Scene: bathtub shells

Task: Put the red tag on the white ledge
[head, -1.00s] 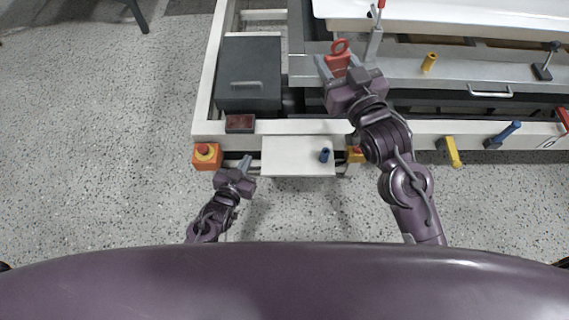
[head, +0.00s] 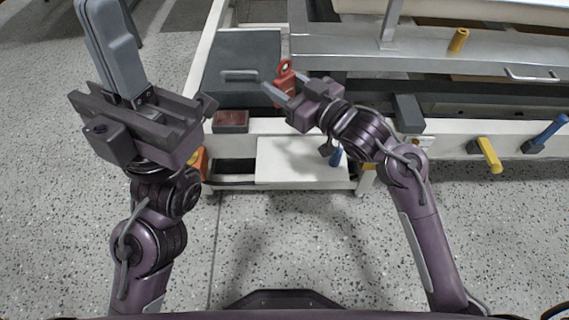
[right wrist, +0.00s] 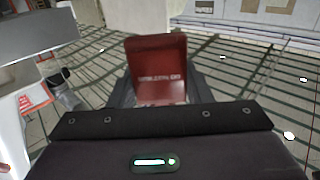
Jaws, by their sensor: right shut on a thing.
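The red tag (head: 285,74) has a ring-like top with a hole and is held in my right gripper (head: 279,90), in front of the dark grey box. In the right wrist view the red tag (right wrist: 157,68) stands between the fingers, with pale lettering on its face. The white ledge (head: 285,165) is a flat panel on the near side of the frame, below and nearer than the tag, which is apart from it. My left gripper (head: 108,45) is raised at the left, close to the camera. Its finger gap is hidden by the viewing angle.
A dark grey box (head: 240,62) and a dark red block (head: 231,118) are at the frame's left. A yellow handle (head: 488,153) projects at the right. Most of the ledge is bare.

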